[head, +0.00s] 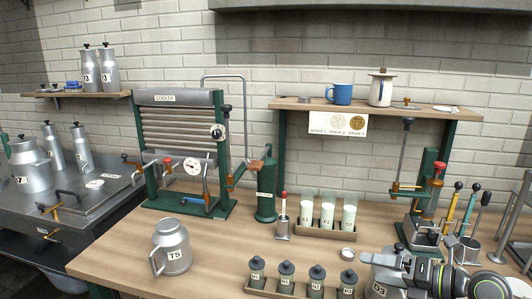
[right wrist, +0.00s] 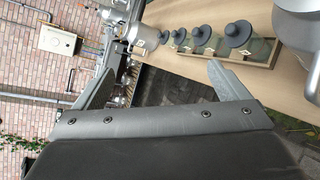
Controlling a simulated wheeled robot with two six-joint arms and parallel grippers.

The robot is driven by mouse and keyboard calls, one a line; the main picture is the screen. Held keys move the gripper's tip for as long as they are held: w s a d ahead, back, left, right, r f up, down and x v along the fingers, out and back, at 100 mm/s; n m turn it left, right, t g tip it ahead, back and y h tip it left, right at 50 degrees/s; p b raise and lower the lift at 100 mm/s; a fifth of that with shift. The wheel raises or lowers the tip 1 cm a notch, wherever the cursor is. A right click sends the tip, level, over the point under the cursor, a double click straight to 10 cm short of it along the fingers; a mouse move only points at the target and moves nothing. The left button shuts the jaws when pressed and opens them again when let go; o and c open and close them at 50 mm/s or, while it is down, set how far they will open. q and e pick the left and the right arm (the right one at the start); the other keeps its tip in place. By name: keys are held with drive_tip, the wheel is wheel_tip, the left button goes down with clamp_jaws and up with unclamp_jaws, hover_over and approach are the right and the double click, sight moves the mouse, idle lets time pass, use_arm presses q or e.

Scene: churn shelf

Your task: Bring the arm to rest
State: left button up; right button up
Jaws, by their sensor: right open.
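My right gripper (head: 375,268) reaches in from the right at the lower right of the head view, above the front part of the wooden bench (head: 115,262). In the right wrist view its two fingers (right wrist: 163,80) stand wide apart with nothing between them. Close by it in the head view is a metal vessel marked D3 (head: 380,289), partly covered by the gripper; I cannot tell whether they touch. My left gripper is not in view.
A rack of several dark-capped jars (head: 286,272) stands left of the gripper; its jars show in the wrist view (right wrist: 202,38). A green press (head: 428,190) and several tall-handled tools (head: 458,210) stand behind the gripper.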

wheel_tip(320, 180, up, 5)
drive_tip(key=s+a+m+t+y, duration=0.1)
drive_tip(key=s+m+t+y, duration=0.2)
drive_tip(key=m+t, duration=0.25)
drive_tip(key=s+d+m+t+h, duration=0.2)
drive_tip(key=d+m+t+h, duration=0.3)
drive_tip(key=m+t+h, duration=0.45)
drive_tip(key=s+d+f+m+g+h, duration=0.4)
drive_tip(key=f+m+g+h, duration=0.15)
drive_tip(key=f+m, duration=0.2)
drive_tip(key=s+d+f+m+g+h, duration=0.35)
drive_tip(key=d+f+m+h, duration=0.2)
drive_tip(key=m, duration=0.35)
drive_tip(key=s+a+f+m+g+y, duration=0.2)
drive_tip(key=s+a+f+g, duration=0.3)
drive_tip(key=s+f, duration=0.4)
drive_tip(key=s+a+f+m+g+y, duration=0.2)
drive_tip(key=s+a+f+g+y, duration=0.15)
drive_tip(key=s+f+g, duration=0.5)
wheel_tip(320, 180, down, 25)
drive_tip(key=s+d+b, duration=0.1)
drive_tip(key=d+b, duration=0.1)
drive_tip(key=s+a+f+b, duration=0.1)
drive_tip(key=s+f+b, duration=0.1)
drive_tip(key=s+f, duration=1.3)
wheel_tip(320, 180, down, 2)
drive_tip(key=shift+s+a+f+g, duration=0.2)
drive_tip(key=shift+a+f+g, duration=0.05)
drive_tip(key=shift+a+g, duration=0.1)
